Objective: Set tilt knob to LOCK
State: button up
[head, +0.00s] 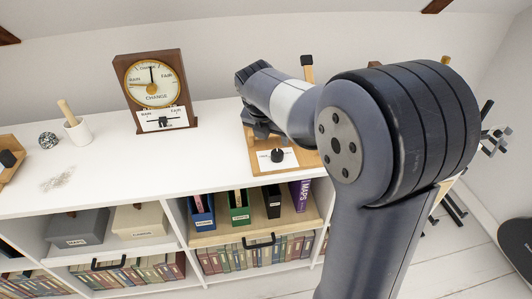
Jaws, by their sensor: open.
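A black knob (277,155) sits on a white label card (290,160) on a wooden board (312,159) near the shelf top's front edge. The words on the card are too small to read, so I cannot tell the knob's setting. My gripper (261,130) is above the board, just behind and left of the knob in the picture. It looks dark and open, with nothing seen between its fingers. My arm hides part of the board, and the fingertips are hard to make out.
A wooden barometer (181,65) stands left of my arm, with a white mortar and pestle (77,130) farther left. A black-topped post (307,68) rises behind my arm. Shelves below hold boxes (78,228) and books. The white top (215,150) is clear between barometer and board.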

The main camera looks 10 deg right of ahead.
aim_at(277, 153)
jog(key=b+x, duration=0.1)
jog(key=x, duration=0.9)
jog(key=shift+s, duration=0.1)
jog(key=shift+c, duration=0.5)
jog(key=c, duration=0.9)
